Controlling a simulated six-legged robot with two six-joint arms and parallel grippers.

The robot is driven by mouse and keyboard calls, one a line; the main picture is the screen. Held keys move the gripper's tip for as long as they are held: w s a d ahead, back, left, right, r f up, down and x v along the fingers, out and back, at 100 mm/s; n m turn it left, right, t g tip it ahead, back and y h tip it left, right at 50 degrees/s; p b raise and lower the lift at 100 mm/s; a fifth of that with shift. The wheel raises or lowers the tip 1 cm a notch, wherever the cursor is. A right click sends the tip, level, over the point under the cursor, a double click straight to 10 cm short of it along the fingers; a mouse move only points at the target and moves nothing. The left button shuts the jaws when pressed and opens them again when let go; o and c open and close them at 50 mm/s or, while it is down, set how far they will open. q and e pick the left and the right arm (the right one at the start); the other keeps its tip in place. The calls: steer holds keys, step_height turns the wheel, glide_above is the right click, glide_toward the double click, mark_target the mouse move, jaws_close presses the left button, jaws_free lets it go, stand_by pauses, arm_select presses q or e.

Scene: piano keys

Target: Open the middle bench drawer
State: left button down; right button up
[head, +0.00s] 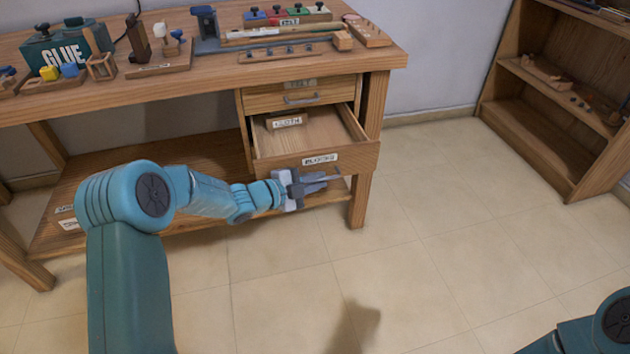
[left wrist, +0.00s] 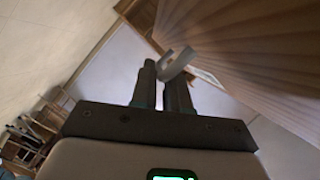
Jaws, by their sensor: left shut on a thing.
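A wooden bench drawer (head: 352,160) stands pulled out below the closed top drawer (head: 300,93), its inside showing. Its front carries a white label that I cannot read surely. My left gripper (head: 318,181) is at the lower part of this drawer's front, shut on its handle. In the left wrist view the grey curved handle (left wrist: 176,64) sits at the fingertips of my left gripper (left wrist: 162,78), beside the wood front. The head view mostly hides the handle behind the gripper. My right gripper is out of view; only part of that arm shows at bottom right.
The bench top (head: 225,75) holds a glue box (head: 65,52), tools and small wooden racks. A labelled wooden piece (head: 287,121) shows inside the open drawer. A bench leg (head: 361,200) stands right of my left gripper. An open shelf (head: 540,120) is at right, with clear floor between.

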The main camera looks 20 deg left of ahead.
arm_select(q)
steer(key=shift+w+a, duration=0.1)
steer(key=c, duration=1.2)
jaws_free()
steer(key=p+v, duration=0.4)
steer(key=v, duration=1.2)
steer(key=shift+a, duration=0.2)
steer(key=shift+f, duration=0.1)
